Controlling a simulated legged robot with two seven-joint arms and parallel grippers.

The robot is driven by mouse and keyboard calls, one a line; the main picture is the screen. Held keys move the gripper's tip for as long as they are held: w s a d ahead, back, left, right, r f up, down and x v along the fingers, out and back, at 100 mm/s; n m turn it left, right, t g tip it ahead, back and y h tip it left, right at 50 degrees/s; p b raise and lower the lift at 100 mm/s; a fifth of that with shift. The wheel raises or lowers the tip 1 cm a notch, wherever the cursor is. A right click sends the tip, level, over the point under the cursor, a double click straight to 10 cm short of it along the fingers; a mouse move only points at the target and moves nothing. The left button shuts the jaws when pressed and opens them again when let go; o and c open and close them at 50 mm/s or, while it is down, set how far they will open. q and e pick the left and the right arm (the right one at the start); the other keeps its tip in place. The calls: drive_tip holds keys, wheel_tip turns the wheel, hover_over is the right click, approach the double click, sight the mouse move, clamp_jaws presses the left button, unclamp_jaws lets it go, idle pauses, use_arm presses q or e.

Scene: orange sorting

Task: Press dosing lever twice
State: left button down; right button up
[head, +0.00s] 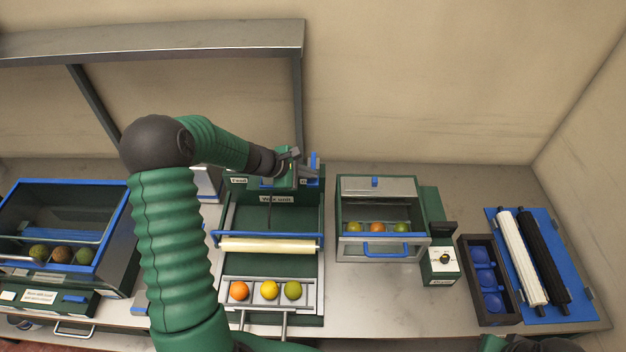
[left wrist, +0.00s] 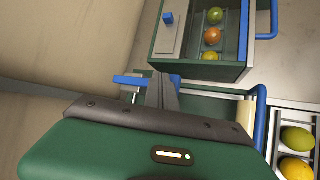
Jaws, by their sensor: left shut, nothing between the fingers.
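The wax unit (head: 230,205) is a green housing with a cream roller (head: 270,245) and a blue bar across its front. A blue lever (head: 314,160) stands at its back right; I take it for the dosing lever. My left gripper (head: 298,160) is at the back of the unit, close beside this lever, shut and empty. In the left wrist view the shut fingers (left wrist: 162,92) are beside the blue lever (left wrist: 130,81); I cannot tell whether they touch.
Orange, yellow and green fruits (head: 269,290) sit in a front rack. Right of the unit stands a glass-fronted box (head: 350,188) with fruit, then a switch box (head: 440,272), a dark tray (head: 508,316) and a blue board (head: 566,266) with rollers. A fruit bin (head: 118,240) is left.

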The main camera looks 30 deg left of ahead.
use_arm(q)
drive_tip(key=shift+f+b, duration=1.15)
drive_tip(key=shift+f, duration=0.1)
idle(0.8)
drive_tip(key=shift+r, duration=0.1)
idle(0.4)
drive_tip(key=shift+d+r+p, duration=0.1)
drive_tip(key=shift+r+p, duration=1.2)
drive_tip(key=shift+r, duration=0.5)
wheel_tip(320, 180, up, 5)
drive_tip(key=p, duration=0.4)
drive_tip(key=shift+r, duration=0.1)
